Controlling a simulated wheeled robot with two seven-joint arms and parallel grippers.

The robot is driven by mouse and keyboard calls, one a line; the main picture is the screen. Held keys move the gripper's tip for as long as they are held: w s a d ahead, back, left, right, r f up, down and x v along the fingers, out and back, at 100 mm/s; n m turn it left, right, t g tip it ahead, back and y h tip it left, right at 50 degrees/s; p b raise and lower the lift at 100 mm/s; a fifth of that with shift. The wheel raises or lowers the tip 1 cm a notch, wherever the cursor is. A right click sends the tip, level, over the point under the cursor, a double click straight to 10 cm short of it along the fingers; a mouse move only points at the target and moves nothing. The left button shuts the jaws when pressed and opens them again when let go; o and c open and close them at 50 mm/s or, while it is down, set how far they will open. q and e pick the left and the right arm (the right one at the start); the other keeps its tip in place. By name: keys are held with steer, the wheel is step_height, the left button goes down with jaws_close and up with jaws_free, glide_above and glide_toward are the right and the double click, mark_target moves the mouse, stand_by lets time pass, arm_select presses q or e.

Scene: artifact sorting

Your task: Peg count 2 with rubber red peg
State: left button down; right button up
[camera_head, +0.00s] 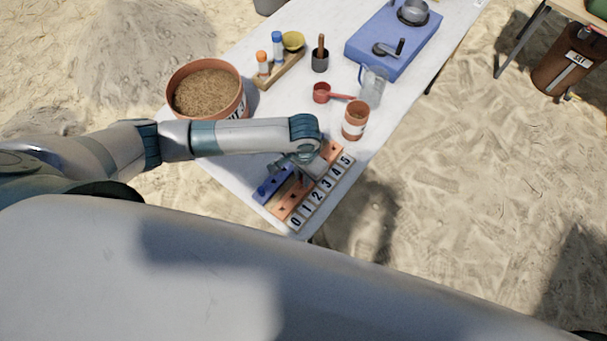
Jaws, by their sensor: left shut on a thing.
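A wooden peg board (280,209) with small dark holes lies near the table's front corner. A white strip (308,208) numbered 0 to 5 runs along its right side. A blue peg holder (266,190) lies just left of the board. My left gripper (306,173) is over the middle of the board, near the numbers 2 to 4, and covers part of the board and the holder. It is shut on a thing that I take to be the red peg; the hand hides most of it. I cannot tell whether it touches a hole. My right gripper is not in view.
A terracotta pot of soil (207,90) stands at the left, behind my left forearm. A small clay jar (355,121), a red scoop (321,93) and a clear jug (373,86) stand beyond the board. A blue scale base (395,40) is farther back.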

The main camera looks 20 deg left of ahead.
arm_select(q)
steer(key=shift+f, duration=0.55)
steer(key=c, duration=1.7)
jaws_free()
steer(key=shift+r, duration=0.15)
step_height(320, 180, up, 17)
steer(key=b, duration=0.3)
steer(key=shift+b, duration=0.3)
